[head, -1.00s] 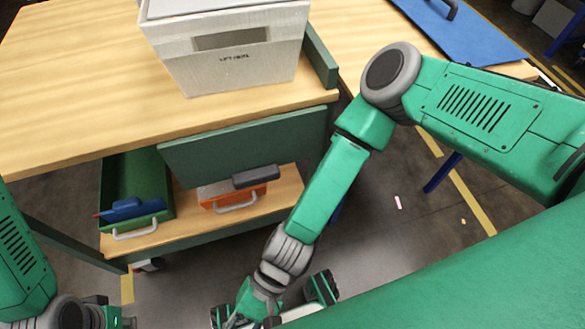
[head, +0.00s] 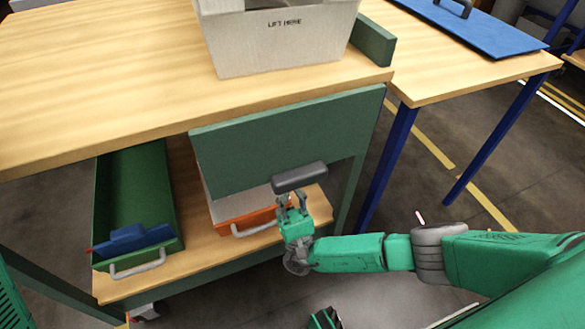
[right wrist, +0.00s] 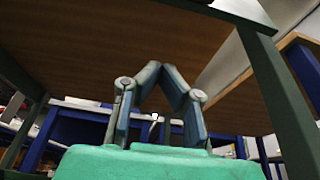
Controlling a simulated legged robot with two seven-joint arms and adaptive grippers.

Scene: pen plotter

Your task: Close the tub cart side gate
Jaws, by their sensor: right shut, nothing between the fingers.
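The tub cart (head: 60,120) has a wooden top and a lower shelf. Its side gate is a dark green panel (head: 285,135) just below the top's right front edge, with a gap between it and the lower shelf. A dark grey bar handle (head: 300,177) sits at its lower edge. My right gripper (head: 291,203) is shut and empty, fingers pointing up just below the handle; I cannot tell whether they touch it. In the right wrist view the fingers (right wrist: 162,75) meet at their tips, below a brown wooden underside.
A grey tub (head: 285,45) stands on the cart top. The lower shelf holds a green bin (head: 135,190) with a blue item (head: 133,238), and an orange box (head: 248,222). A table with blue legs (head: 390,160) stands close at right. Open floor lies in front.

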